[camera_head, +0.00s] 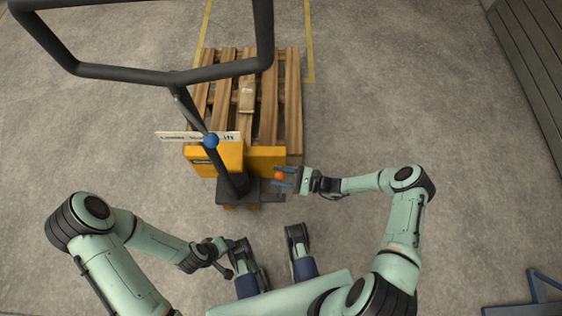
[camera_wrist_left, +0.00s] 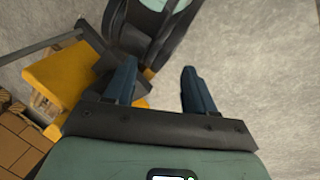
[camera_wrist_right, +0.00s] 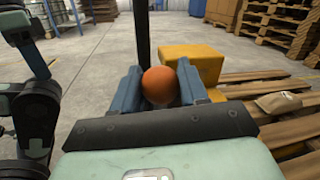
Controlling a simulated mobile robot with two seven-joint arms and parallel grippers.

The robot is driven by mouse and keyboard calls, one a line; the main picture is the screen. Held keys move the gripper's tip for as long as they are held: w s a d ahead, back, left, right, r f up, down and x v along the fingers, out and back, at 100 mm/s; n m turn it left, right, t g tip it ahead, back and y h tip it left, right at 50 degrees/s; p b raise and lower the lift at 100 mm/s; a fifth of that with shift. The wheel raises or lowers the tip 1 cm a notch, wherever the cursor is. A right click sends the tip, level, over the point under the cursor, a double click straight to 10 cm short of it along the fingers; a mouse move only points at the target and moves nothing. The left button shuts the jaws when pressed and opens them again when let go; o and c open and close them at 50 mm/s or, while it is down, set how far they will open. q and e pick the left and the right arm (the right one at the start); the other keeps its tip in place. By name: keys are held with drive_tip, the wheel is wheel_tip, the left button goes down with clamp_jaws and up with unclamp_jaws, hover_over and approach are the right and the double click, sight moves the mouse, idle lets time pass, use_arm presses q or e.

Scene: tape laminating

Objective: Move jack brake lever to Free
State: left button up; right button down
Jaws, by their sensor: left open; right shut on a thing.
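A yellow pallet jack (camera_head: 215,160) stands with its dark handle rising towards me. A blue ball (camera_head: 211,141) shows on the handle, in front of a white label strip (camera_head: 175,136) whose text I cannot fully read. An orange ball knob (camera_head: 279,176) sits at the jack's right side; its stem is hidden. My right gripper (camera_wrist_right: 160,76) is shut on this orange knob (camera_wrist_right: 159,86), one blue finger on each side. My left gripper (camera_wrist_left: 158,70) is open and empty, low and in front of the jack. I cannot tell for sure which knob is the brake lever.
A wooden pallet (camera_head: 291,95) lies behind the jack, with a small brown package (camera_head: 246,97) on it. Yellow floor lines (camera_head: 309,45) run beside it. The dark handle loop (camera_head: 120,74) overhangs the upper left. The concrete floor to the right is clear.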

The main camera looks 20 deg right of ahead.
use_arm(q)
drive_tip(key=shift+g+h, duration=0.3)
drive_tip(key=shift+g, duration=0.4)
drive_tip(key=shift+s+d+r+p, duration=0.45)
drive_tip(key=shift+s+r, duration=0.3)
drive_tip(key=shift+s, duration=0.15)
drive_tip(key=shift+s+d+r+p, duration=0.45)
drive_tip(key=shift+s+r, duration=0.25)
drive_tip(key=shift+s, duration=0.15)
use_arm(e)
drive_tip(key=s+a+f+n, duration=0.1)
drive_tip(key=s+a+n, duration=0.1)
drive_tip(key=s, duration=0.7)
drive_tip(key=shift+a+f+n+y, duration=0.3)
drive_tip(key=shift+a+n+y, duration=0.1)
drive_tip(key=shift+n, duration=0.2)
drive_tip(key=shift+s, duration=0.15)
drive_tip(key=c, duration=0.7)
unclamp_jaws()
use_arm(q)
drive_tip(key=shift+s, duration=0.1)
use_arm(e)
drive_tip(key=shift+o, duration=0.2)
drive_tip(key=shift+d, duration=0.1)
drive_tip(key=shift+f, duration=0.1)
